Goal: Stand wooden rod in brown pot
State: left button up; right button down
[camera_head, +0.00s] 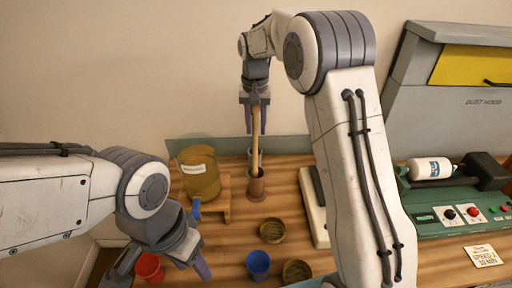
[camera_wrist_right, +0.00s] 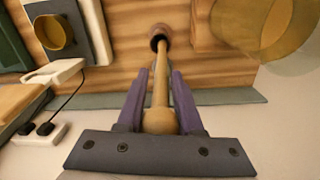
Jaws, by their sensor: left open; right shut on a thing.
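The wooden rod (camera_head: 254,146) is a light brown stick, held roughly upright by my right gripper (camera_head: 256,128) over the back of the table. In the right wrist view the rod (camera_wrist_right: 161,88) lies between the purple fingers (camera_wrist_right: 160,85), its rounded knob near the palm. The brown pot (camera_head: 256,190) stands upright on the table below. The rod's lower end is at the pot's mouth, also seen in the right wrist view (camera_wrist_right: 157,32); how deep it goes is unclear. My left gripper (camera_head: 160,270) is open and empty at the front left.
A yellowish jar (camera_head: 199,173) stands on a wooden stand left of the pot. A blue cup (camera_head: 258,264), a red cup (camera_head: 149,267) and two round dishes (camera_head: 272,232) are nearer. A green machine (camera_head: 455,208) fills the right.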

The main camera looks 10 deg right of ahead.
aim_at(255, 145)
jog(key=shift+s+f+p, duration=0.1)
jog(key=shift+f+p, duration=0.65)
jog(key=shift+f, duration=3.15)
jog(key=c, duration=0.6)
grip_release()
jog(key=shift+f, duration=0.15)
jog(key=shift+o, duration=0.2)
